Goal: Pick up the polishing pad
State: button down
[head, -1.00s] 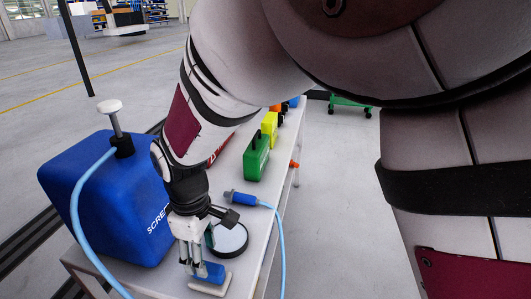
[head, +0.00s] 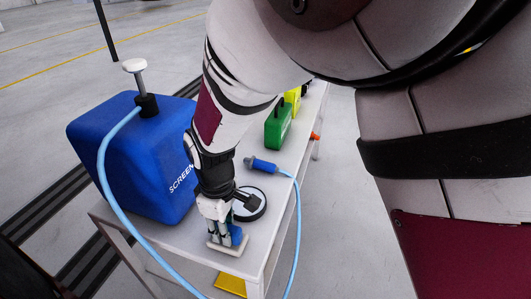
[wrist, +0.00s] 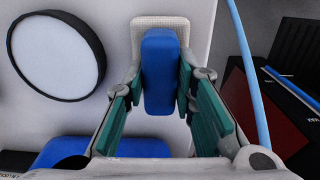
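The polishing pad is a flat, pale base (head: 232,250) with an upright blue block (head: 236,234) as its handle. It rests on the white table near its front end. In the wrist view the blue handle (wrist: 159,75) stands upright between my two green-lined fingers, and the pale base (wrist: 160,22) shows beyond it. My gripper (head: 224,236) points down over the pad. Its fingers (wrist: 160,90) are apart, one on each side of the handle and very close to it; firm contact on both sides cannot be made out. The fingers partly hide the pad in the head view.
A round white disc with a black rim (head: 250,205) lies beside the pad. A blue tool with a hose (head: 262,166) lies farther back. A large blue box (head: 135,155) stands left. Green (head: 279,125) and yellow (head: 292,100) cases stand farther along the table (head: 275,215).

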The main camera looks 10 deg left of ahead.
jog(key=shift+r, duration=0.15)
jog(key=shift+r+p, duration=0.55)
jog(key=r+p, duration=0.1)
jog(key=s+r+p, duration=0.1)
jog(key=shift+s+r, duration=0.1)
jog(key=shift+r, duration=0.2)
jog(key=s+r+p, duration=0.1)
jog(key=s+p, duration=0.5)
jog(key=s, duration=0.9)
jog(key=shift+d, duration=0.4)
jog(key=c, duration=2.1)
grip_release()
jog(key=shift+w, duration=0.1)
jog(key=shift+c, duration=1.3)
